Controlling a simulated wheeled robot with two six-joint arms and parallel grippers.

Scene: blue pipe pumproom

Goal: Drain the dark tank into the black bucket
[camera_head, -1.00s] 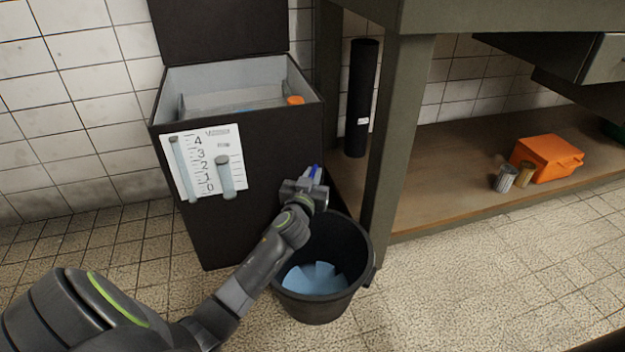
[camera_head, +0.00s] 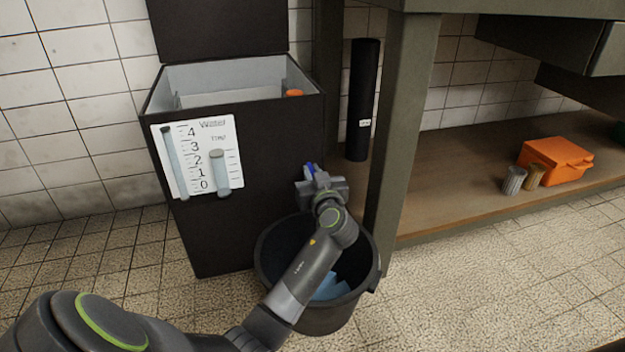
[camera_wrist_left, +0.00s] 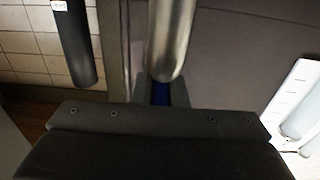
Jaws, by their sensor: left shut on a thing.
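The dark tank (camera_head: 255,160) stands against the tiled wall with its lid up. Its front carries a white gauge plate (camera_head: 228,132) numbered 0 to 4, with two tubes. My left gripper (camera_head: 311,177) is at the lower right of the tank's front, shut on a small blue handle (camera_head: 309,168), mostly hidden by the jaws. In the left wrist view the blue handle (camera_wrist_left: 160,93) shows below a shiny metal cylinder (camera_wrist_left: 170,40). The black bucket (camera_head: 340,318) stands on the floor below my gripper. A light blue patch (camera_head: 330,288) shows inside it, partly covered by my arm.
A bench leg (camera_head: 397,130) stands close right of the bucket. A black cylinder (camera_head: 361,100) stands behind it on the low shelf (camera_head: 440,205). An orange box (camera_head: 556,160) and two small cans (camera_head: 514,181) sit farther right. The floor at right is clear.

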